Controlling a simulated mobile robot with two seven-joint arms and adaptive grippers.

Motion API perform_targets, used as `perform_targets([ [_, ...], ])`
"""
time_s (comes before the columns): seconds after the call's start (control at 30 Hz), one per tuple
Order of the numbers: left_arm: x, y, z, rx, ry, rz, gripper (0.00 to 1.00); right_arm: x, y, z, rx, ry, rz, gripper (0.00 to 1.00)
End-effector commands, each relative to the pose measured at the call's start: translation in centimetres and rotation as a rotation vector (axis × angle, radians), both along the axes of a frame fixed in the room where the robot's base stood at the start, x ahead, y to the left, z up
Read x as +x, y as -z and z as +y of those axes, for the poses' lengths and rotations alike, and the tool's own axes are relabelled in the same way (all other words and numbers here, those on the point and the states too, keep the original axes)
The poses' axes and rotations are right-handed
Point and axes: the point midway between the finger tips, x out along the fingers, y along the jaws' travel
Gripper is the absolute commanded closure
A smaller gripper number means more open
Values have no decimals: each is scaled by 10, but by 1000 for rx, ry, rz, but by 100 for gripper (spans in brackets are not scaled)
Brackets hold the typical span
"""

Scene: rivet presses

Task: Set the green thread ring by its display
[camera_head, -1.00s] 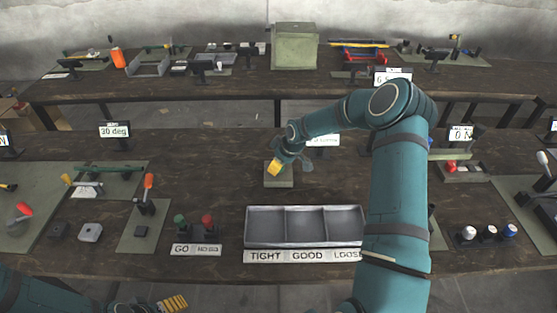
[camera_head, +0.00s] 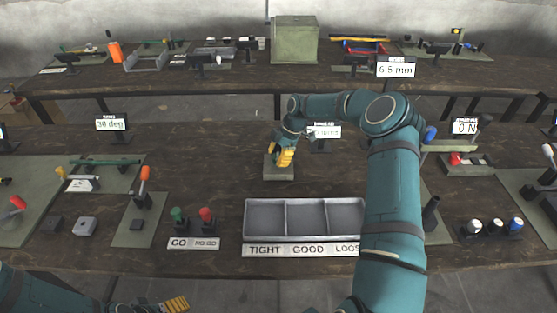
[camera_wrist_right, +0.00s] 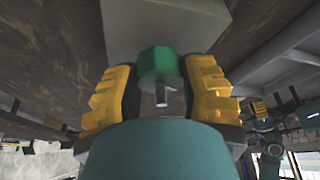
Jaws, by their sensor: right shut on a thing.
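In the right wrist view a green faceted piece (camera_wrist_right: 158,62), with a small grey pin under it, sits between the yellow fingers of my right gripper (camera_wrist_right: 160,88). I take it as the green thread ring's knob. The gripper is shut on it. In the head view my right gripper (camera_head: 284,157) is at a small grey-green block (camera_head: 278,173), and its fingers hide the green piece. A small display (camera_head: 326,131) stands just behind, partly covered by my wrist, its reading unclear. My left gripper (camera_head: 174,304) is at the bottom left edge, partly cut off.
A grey three-part tray (camera_head: 304,200) marked TIGHT, GOOD and LOOSE stands in front. Green (camera_head: 178,215) and red (camera_head: 206,215) knobs stand behind GO and NO-GO labels. White, black and blue-topped pieces (camera_head: 495,227) are at right. Open table lies left of the block.

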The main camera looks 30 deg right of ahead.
Motion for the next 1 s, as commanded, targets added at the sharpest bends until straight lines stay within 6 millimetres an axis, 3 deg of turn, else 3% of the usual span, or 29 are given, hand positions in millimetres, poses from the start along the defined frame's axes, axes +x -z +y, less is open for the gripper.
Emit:
perform_targets([
  [0.5, -6, 17, -1, -3, 9, 12, 25, -1, 4, 2, 2, -344, 6, 92],
  [1.0, -6, 19, -1, -3, 11, 14, 25, -2, 4, 3, 3, -411, 7, 92],
])
